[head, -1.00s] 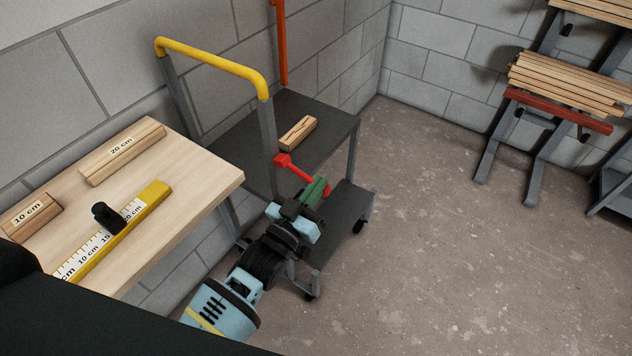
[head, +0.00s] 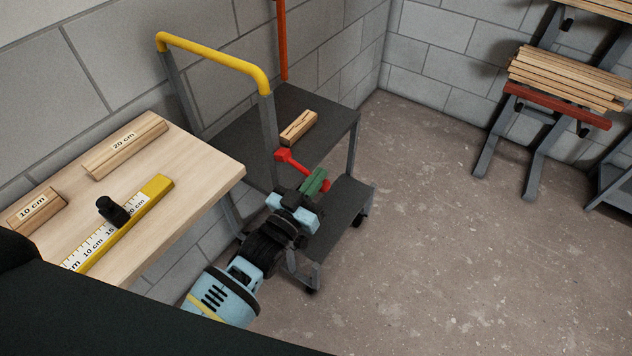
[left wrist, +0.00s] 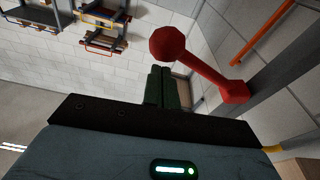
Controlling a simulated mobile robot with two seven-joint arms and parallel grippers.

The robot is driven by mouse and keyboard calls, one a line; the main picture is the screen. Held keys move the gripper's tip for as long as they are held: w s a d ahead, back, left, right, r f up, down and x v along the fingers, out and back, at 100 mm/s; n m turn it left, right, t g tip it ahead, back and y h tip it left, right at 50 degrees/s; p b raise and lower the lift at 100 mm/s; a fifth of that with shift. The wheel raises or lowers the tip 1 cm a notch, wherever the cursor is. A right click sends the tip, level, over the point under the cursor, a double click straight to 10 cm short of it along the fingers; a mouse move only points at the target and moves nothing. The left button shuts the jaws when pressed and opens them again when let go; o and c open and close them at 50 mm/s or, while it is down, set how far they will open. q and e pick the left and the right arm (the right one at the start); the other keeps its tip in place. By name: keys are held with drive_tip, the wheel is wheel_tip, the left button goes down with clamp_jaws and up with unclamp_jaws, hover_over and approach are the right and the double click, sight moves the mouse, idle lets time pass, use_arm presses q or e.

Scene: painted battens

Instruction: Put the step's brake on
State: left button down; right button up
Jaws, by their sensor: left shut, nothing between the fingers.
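The step (head: 245,133) is a dark grey two-level wheeled unit with a yellow handrail (head: 210,60). Its brake is a red lever pivoting at the post, with its hub (head: 282,155) at the upper left. The lever slants down to the right, and my fingers partly cover it. In the left wrist view the red ball knob (left wrist: 168,42) is just beyond the fingertips, with the arm running right to the post. My left gripper (head: 318,180) is shut and empty, its green fingers (left wrist: 160,85) beside the knob; I cannot tell whether they touch. My right gripper is not in view.
A wooden block (head: 298,127) lies on the step's upper level. A workbench (head: 190,150) at left carries labelled wood pieces and a yellow ruler (head: 150,200). An orange-red pole (head: 281,40) stands behind. A rack of battens (head: 565,80) is at far right. The floor between is clear.

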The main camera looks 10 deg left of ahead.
use_arm(q)
drive_tip(key=r, duration=0.1)
drive_tip(key=r+p, duration=0.1)
drive_tip(key=r, duration=0.1)
drive_tip(key=shift+w, duration=0.3)
drive_tip(key=v, duration=1)
drive_tip(key=shift+b, duration=0.4)
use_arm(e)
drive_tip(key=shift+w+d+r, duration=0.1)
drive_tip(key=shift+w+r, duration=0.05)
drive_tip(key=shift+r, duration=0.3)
use_arm(q)
drive_tip(key=shift+f, duration=0.15)
